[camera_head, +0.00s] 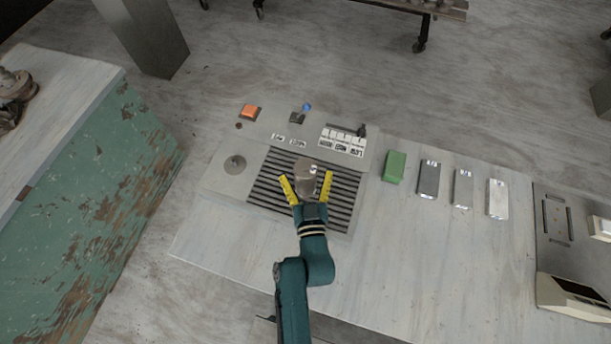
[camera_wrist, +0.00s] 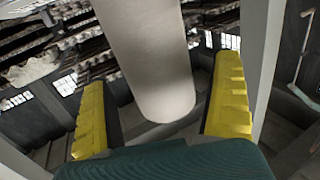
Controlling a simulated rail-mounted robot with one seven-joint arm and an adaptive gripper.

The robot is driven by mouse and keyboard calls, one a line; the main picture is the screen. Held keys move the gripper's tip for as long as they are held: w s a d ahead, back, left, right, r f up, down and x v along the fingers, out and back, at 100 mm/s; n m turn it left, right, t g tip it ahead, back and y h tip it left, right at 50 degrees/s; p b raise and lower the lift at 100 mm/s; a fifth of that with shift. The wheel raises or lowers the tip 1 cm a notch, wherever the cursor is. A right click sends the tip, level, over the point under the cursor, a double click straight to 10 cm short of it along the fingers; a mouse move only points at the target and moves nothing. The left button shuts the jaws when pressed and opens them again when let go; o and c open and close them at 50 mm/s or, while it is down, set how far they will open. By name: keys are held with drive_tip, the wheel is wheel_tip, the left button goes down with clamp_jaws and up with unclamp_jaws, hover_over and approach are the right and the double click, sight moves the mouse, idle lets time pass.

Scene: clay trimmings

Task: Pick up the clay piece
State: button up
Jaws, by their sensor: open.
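A pale grey-beige rounded piece (camera_head: 306,172), which looks like the clay piece, is over the slatted grille (camera_head: 262,190) in the head view. My gripper (camera_head: 306,178) is open, with its two yellow fingers on either side of this piece. In the wrist view the piece (camera_wrist: 152,60) is a smooth cylinder with a rounded end, between the yellow fingers of my gripper (camera_wrist: 162,78). Gaps show between it and both fingers there. I cannot tell whether the piece rests on the grille.
A green block (camera_head: 395,167) and several grey to silvery blocks, one dark grey (camera_head: 429,179), stand in a row to the right. An orange button (camera_head: 250,112) and a black lever (camera_head: 361,131) are behind the grille. The bench front (camera_head: 400,270) is clear.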

drive_tip(key=shift+w+f, duration=0.1)
drive_tip(key=shift+w, duration=0.55)
drive_tip(key=shift+c, duration=0.2)
drive_tip(key=c, duration=1.2)
drive_tip(key=shift+r, duration=0.2)
drive_tip(key=shift+c, duration=0.5)
wheel_tip(320, 180, up, 10)
drive_tip(key=p, duration=0.9)
